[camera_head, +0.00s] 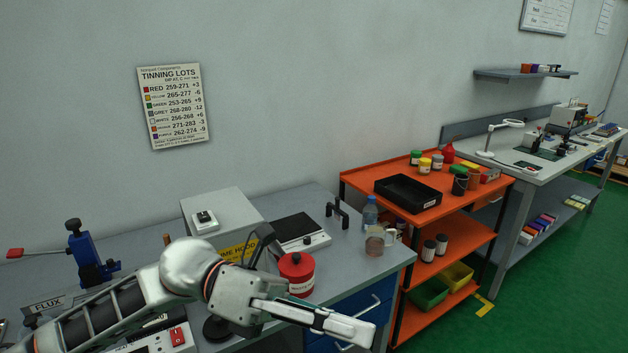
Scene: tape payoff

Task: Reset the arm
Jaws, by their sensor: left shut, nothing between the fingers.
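My left arm comes in from the lower left and reaches across the front of the grey workbench (355,262). My left gripper (366,334) is at its end, shut and empty, in front of the bench's blue drawers (364,304). A red lidded canister (297,272) stands on the bench just behind the gripper's wrist. My right gripper does not show.
A blue clamp press (86,256), a grey box (222,212), a black-topped scale (298,230), a bottle (370,212) and a glass jug (376,243) stand on the bench. An orange cart (440,213) with a black tray (407,194) is to the right. Green floor (540,300) lies clear beyond.

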